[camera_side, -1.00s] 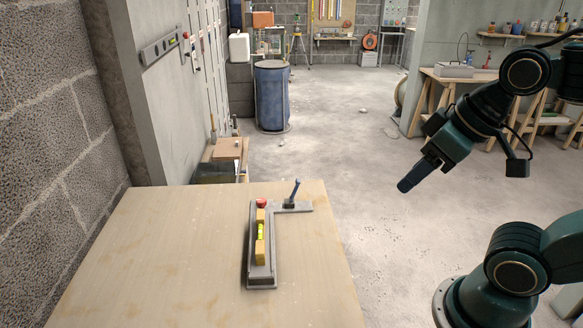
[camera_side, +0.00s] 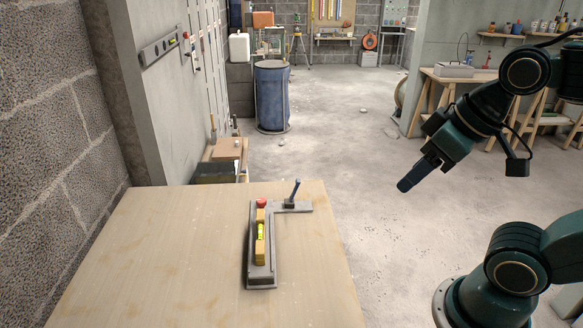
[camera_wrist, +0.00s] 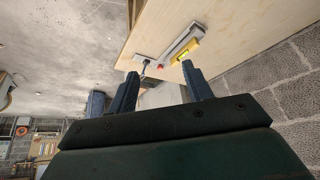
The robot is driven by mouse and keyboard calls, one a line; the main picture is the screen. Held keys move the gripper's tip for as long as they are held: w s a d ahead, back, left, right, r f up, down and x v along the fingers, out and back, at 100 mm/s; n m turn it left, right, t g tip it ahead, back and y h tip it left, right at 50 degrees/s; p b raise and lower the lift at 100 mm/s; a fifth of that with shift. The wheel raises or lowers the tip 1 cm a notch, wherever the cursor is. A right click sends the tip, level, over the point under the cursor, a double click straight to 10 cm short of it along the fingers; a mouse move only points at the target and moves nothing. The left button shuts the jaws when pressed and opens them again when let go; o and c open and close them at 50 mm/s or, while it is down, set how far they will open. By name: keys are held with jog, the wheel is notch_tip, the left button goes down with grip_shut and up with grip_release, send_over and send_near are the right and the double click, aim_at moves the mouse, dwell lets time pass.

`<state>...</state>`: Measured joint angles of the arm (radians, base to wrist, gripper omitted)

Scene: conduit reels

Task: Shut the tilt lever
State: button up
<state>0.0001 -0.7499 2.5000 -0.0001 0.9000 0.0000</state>
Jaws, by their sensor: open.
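The tilt lever (camera_side: 294,191) is a short dark handle on the short arm of a grey L-shaped fixture (camera_side: 262,281) on the wooden table. It stands up, leaning slightly right. A yellow spirit level (camera_side: 260,245) with a green vial lies along the fixture's long arm, and a red knob (camera_side: 261,203) sits at the corner. My gripper (camera_side: 404,186) is right of the table in the side view, in the air and apart from the lever. In the wrist view its two fingers (camera_wrist: 160,92) are spread and empty, with the lever (camera_wrist: 145,63) beyond them.
The wooden table (camera_side: 150,260) is otherwise clear. A concrete wall (camera_side: 50,120) stands to its left, and a small box-like stand (camera_side: 222,160) lies behind it. A blue barrel (camera_side: 271,95) stands farther back on the open floor.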

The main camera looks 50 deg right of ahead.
jog(key=shift+c, duration=0.4)
jog(key=shift+c, duration=1.3)
jog(key=w+d+r+m+g, duration=0.1)
jog(key=w+d+m+g, duration=0.25)
jog(key=w+m, duration=1.25)
jog(key=w+d+f+m, duration=0.3)
jog(key=w+f, duration=0.2)
jog(key=w, duration=0.1)
jog(key=w+d+f+m+g, duration=0.1)
jog(key=w+d+f+m, duration=0.2)
jog(key=w, duration=0.4)
jog(key=w+d+f+m+g, duration=0.1)
jog(key=w+d+f+m, duration=0.2)
jog(key=w+f+m, duration=0.2)
jog(key=shift+w+d+f, duration=0.15)
jog(key=shift+w+f, duration=0.25)
jog(key=shift+f, duration=0.25)
jog(key=shift+w+d+f, duration=0.15)
jog(key=shift+w+f, duration=0.2)
jog(key=shift+f, duration=0.3)
